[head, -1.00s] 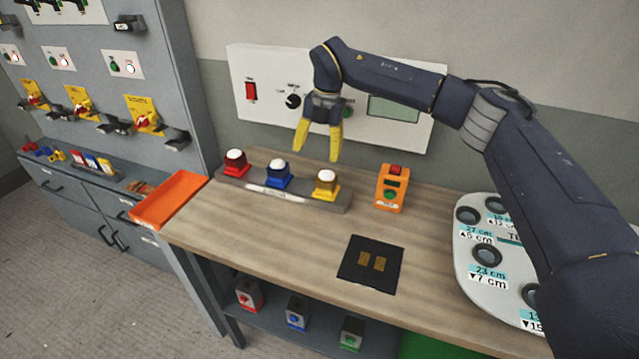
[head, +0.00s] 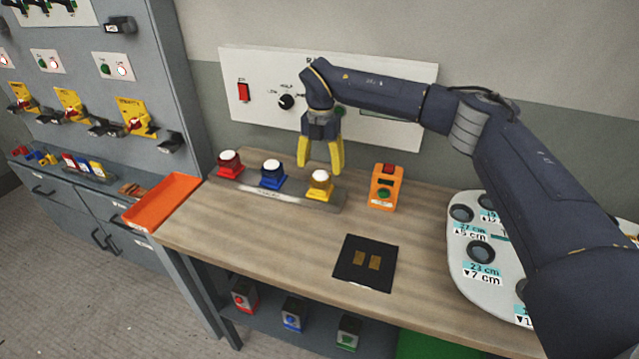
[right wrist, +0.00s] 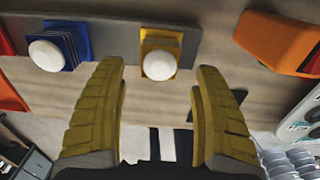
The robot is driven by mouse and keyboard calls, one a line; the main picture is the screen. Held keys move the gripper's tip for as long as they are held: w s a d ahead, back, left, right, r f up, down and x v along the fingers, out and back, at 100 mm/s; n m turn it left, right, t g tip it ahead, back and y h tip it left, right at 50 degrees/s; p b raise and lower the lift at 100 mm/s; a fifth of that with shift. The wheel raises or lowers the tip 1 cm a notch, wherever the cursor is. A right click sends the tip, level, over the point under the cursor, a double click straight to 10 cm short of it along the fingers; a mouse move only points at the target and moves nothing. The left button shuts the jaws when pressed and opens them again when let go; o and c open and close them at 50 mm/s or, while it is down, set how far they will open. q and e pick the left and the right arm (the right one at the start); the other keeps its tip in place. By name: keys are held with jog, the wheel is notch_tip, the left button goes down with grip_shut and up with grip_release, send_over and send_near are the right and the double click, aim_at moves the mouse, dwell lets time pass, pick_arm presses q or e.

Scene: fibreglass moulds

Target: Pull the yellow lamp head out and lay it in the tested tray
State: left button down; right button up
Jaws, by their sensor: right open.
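The yellow lamp head (head: 319,184), a white dome on a yellow square body, sits at the right end of a grey strip (head: 246,193) on the bench. In the right wrist view the yellow lamp head (right wrist: 158,65) shows between and beyond my fingertips. My right gripper (head: 319,168) has yellow fingers, open and empty, just above and behind the lamp in the head view; contact cannot be told. An empty orange tray (head: 163,203) lies at the bench's left end; I cannot read a "tested" label on it. My left gripper is not in view.
Red (head: 229,164) and blue (head: 272,174) lamp heads share the strip, left of the yellow one. An orange device (head: 385,187) stands to its right. A black mat (head: 366,263) with two tan pads lies in front. A white panel (head: 262,62) is behind.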

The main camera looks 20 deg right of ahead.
aim_at(321, 185)
jog(key=shift+f, duration=3.8)
jog(key=shift+c, duration=0.3)
grip_shut()
jog(key=shift+r, duration=3)
